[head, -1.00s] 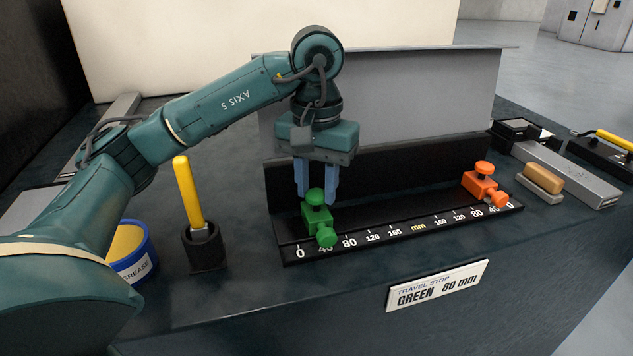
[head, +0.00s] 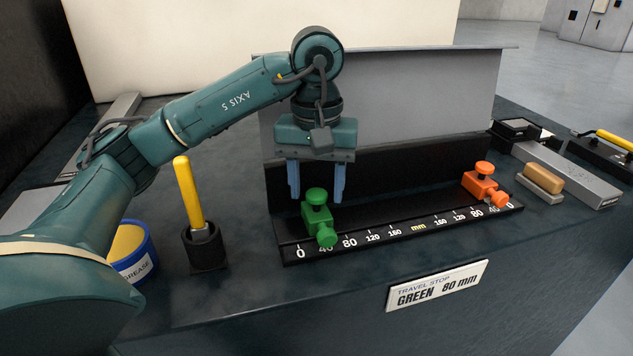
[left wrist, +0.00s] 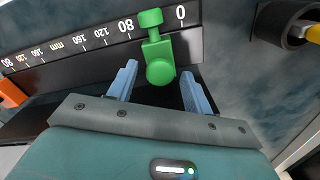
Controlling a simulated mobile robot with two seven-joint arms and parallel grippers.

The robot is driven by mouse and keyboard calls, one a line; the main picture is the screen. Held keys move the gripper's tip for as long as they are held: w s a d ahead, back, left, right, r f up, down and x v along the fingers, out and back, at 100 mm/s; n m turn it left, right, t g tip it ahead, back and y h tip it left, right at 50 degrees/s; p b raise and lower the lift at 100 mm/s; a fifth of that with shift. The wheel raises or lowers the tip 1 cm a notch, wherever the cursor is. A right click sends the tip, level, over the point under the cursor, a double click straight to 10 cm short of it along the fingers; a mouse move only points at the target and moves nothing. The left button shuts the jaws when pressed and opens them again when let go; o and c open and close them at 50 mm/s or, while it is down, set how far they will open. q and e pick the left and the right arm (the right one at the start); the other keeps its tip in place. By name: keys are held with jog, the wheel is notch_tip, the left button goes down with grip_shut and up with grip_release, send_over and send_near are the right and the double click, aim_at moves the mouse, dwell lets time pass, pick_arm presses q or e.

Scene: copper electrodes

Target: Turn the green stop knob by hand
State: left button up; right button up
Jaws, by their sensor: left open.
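The green stop (head: 318,218) sits on the black scale rail (head: 410,232), near the 40 mark, between 0 and 80. It has a round knob on top and another knob at the front. My left gripper (head: 316,198) is open with blue fingers pointing down, just behind and above the stop. In the left wrist view the green stop (left wrist: 157,55) shows between the two spread fingers (left wrist: 160,80), with no finger visibly touching it. An orange stop (head: 483,184) sits at the right end of the rail. A label (head: 437,286) reads "TRAVEL STOP GREEN 80 mm". My right gripper is not in view.
A blue grease tub (head: 133,250) and a yellow-handled tool in a black holder (head: 204,247) stand left of the rail. A grey upright plate (head: 420,100) rises behind it.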

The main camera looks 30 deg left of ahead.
pick_arm(q)
jog(key=shift+r, duration=0.1)
notch_tip(320, 180, up, 6)
jog(key=p, duration=0.5)
jog(key=shift+p, duration=0.3)
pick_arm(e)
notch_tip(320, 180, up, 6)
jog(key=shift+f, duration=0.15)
pick_arm(q)
notch_tip(320, 180, up, 13)
jog(key=p, duration=0.4)
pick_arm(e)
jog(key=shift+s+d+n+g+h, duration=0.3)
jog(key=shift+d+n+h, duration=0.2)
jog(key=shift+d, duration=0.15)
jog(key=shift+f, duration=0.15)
